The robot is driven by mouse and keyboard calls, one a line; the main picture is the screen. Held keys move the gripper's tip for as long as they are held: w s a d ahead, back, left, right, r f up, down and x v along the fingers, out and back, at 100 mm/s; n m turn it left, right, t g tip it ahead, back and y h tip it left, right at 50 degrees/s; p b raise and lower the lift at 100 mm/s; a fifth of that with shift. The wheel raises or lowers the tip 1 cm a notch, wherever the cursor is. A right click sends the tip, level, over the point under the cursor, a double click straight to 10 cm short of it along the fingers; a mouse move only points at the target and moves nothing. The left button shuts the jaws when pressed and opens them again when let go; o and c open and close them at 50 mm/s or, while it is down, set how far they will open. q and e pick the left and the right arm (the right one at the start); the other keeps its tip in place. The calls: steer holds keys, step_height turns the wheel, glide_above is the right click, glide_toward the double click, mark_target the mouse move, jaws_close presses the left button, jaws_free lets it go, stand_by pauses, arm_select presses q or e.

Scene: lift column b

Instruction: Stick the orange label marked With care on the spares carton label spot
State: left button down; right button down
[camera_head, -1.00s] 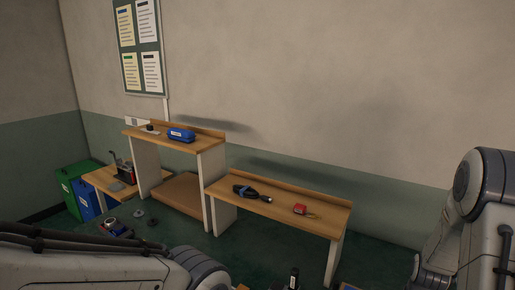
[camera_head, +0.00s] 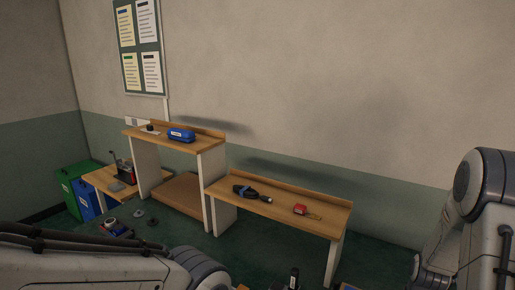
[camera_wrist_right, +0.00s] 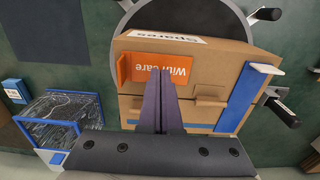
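In the right wrist view, the orange label (camera_wrist_right: 178,68) with white "With care" lettering appears upside down against the brown spares carton (camera_wrist_right: 232,62). A white strip marked "Spares" (camera_wrist_right: 165,37) lies on the carton's far part. My right gripper (camera_wrist_right: 165,72) has its dark fingers closed together at the label's middle, and it appears shut on the label. The fingers hide part of the label and the carton behind it. I cannot tell whether the label touches the carton. The label spot is not distinguishable. My left gripper is outside both views.
A blue strip with a white end (camera_wrist_right: 237,98) is on the carton's right. A round grey part with black handles (camera_wrist_right: 268,14) lies beyond it. A blue crate (camera_wrist_right: 62,112) stands left. The head view shows a shelf (camera_head: 160,136), a bench (camera_head: 280,199) and green bin (camera_head: 68,184).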

steer(key=shift+f+b, duration=0.5)
steer(key=shift+f, duration=0.15)
stand_by(0.9)
steer(key=shift+r, duration=0.1)
step_height(320, 180, up, 6)
steer(key=p, duration=0.5)
stand_by(0.4)
